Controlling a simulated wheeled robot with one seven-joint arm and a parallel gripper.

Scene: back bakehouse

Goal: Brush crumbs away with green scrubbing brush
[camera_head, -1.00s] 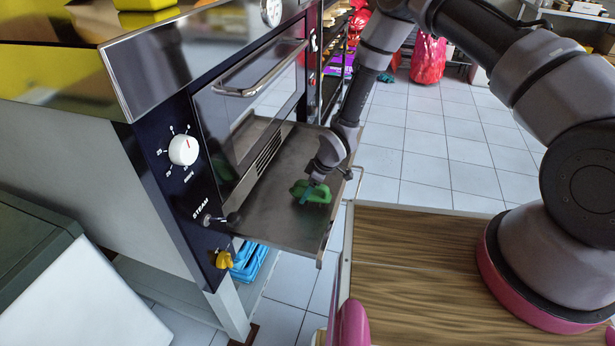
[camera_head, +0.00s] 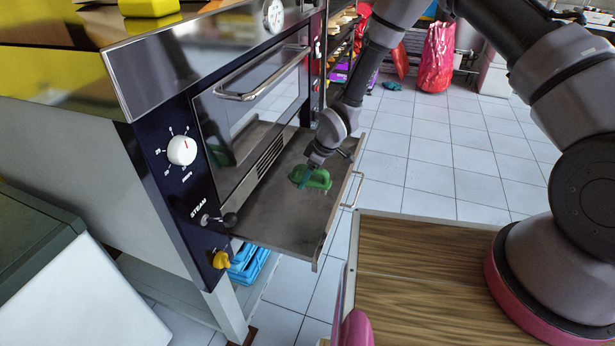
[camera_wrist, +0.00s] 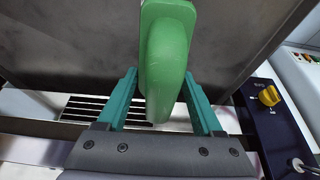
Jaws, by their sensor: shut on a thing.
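The green scrubbing brush (camera_head: 312,178) is over the flat metal shelf (camera_head: 275,218) in front of the oven. My gripper (camera_head: 308,174) is shut on it. In the wrist view the brush's rounded green handle (camera_wrist: 166,60) sits between the two teal fingers of my gripper (camera_wrist: 165,95). The bristles are hidden beneath the handle. I cannot tell whether the brush touches the shelf. No crumbs can be made out on the shelf.
The oven's glass door (camera_head: 255,95) with its bar handle stands just left of the brush. A white dial (camera_head: 182,151) and a yellow knob (camera_head: 222,260) are on its front panel. A wooden top (camera_head: 420,270) lies right of the shelf. Red bags (camera_head: 437,57) stand behind on the tiled floor.

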